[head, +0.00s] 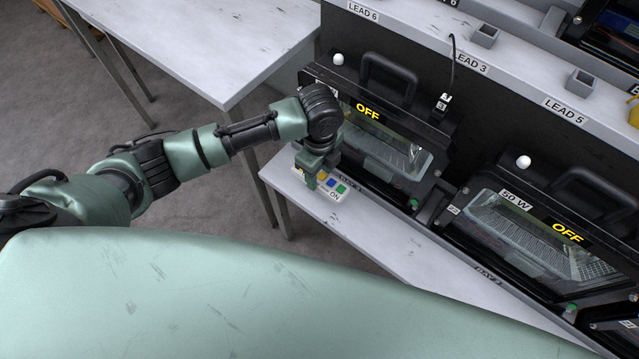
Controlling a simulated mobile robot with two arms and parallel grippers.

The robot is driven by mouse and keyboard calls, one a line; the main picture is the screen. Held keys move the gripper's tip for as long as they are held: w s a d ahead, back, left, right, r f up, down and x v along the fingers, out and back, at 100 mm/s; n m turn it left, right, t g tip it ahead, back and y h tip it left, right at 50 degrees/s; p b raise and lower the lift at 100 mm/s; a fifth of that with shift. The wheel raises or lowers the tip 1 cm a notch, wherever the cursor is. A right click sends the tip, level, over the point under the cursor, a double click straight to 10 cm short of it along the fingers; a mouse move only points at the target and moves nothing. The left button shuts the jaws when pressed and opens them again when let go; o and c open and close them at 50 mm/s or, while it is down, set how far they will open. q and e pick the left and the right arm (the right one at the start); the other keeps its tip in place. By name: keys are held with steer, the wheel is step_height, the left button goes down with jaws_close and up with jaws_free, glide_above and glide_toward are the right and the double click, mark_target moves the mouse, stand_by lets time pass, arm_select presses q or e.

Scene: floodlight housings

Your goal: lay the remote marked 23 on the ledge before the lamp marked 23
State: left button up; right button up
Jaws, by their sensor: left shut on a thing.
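A small white remote (333,189) with coloured buttons and an ON marking is at the left end of the white ledge (395,238). My left gripper (312,180) points down and is shut on the remote's left end, partly covering it. I cannot tell whether the remote touches the ledge. Behind it stands a black floodlight (418,132) with a glass front, a handle and a yellow OFF sign. My wrist hides part of its left side. I cannot read a 23 on the remote or this lamp. My right gripper is out of view.
A second floodlight (530,232), marked 50 W and OFF, stands farther right. The upper shelf (520,82) carries LEAD labels and small grey holders. A cable (453,65) hangs near the first lamp. A white table (215,35) stands at the back left. The ledge right of the remote is clear.

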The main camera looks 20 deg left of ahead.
mark_target(319, 185)
arm_select(q)
steer(key=shift+f, duration=2.85)
steer(key=shift+f+b, duration=0.1)
steer(key=shift+b, duration=0.2)
steer(key=o, duration=1.5)
steer(key=shift+c, duration=0.2)
step_height(319, 185, up, 12)
steer(key=shift+r+p, duration=0.15)
steer(key=shift+p, duration=0.4)
